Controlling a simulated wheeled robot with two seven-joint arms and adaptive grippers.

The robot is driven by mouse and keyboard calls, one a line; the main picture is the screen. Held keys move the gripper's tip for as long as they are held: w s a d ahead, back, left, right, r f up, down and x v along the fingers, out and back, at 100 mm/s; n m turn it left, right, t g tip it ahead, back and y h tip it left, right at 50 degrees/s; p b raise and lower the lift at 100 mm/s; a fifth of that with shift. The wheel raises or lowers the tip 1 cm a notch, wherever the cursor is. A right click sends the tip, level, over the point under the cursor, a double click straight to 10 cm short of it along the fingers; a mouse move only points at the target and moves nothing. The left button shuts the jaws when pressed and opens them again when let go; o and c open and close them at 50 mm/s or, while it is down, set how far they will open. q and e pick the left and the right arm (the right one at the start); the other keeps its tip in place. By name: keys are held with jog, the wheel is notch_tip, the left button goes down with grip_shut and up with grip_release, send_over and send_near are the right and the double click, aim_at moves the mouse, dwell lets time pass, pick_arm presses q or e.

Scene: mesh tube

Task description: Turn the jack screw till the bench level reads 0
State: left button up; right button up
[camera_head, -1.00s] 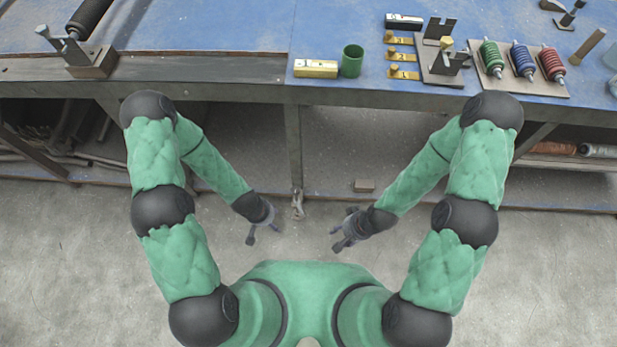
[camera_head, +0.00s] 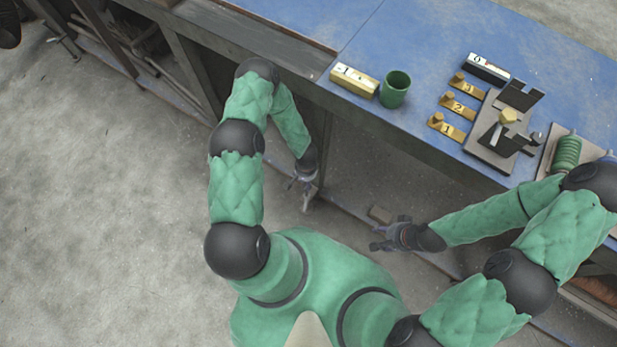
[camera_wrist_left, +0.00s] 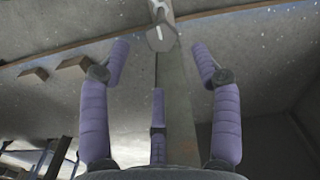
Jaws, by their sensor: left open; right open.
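The blue-topped bench (camera_head: 420,30) stands ahead. A yellow box with a white face (camera_head: 354,80), possibly the bench level, lies near its front edge; its small mark looks like a 1, but I cannot be sure. A metal fitting (camera_head: 308,198), which may be the jack screw, is low by the bench leg. The left wrist view shows a grey metal piece (camera_wrist_left: 161,36) beyond the fingers. My left gripper (camera_head: 300,182) is open and empty, close to this fitting in the head view. My right gripper (camera_head: 385,236) is open and empty, in front of the bench.
A green cup (camera_head: 395,89) stands beside the yellow box. Numbered brass tags (camera_head: 451,104), a dark box marked 0 (camera_head: 486,68) and a plate with brackets (camera_head: 484,150) lie to the right.

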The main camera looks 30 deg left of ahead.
pick_arm(q)
notch_tip(320, 180, down, 7)
jog(key=b, duration=0.2)
jog(key=shift+f+b, duration=0.1)
jog(key=shift+b, duration=0.25)
jog(key=c, duration=1.1)
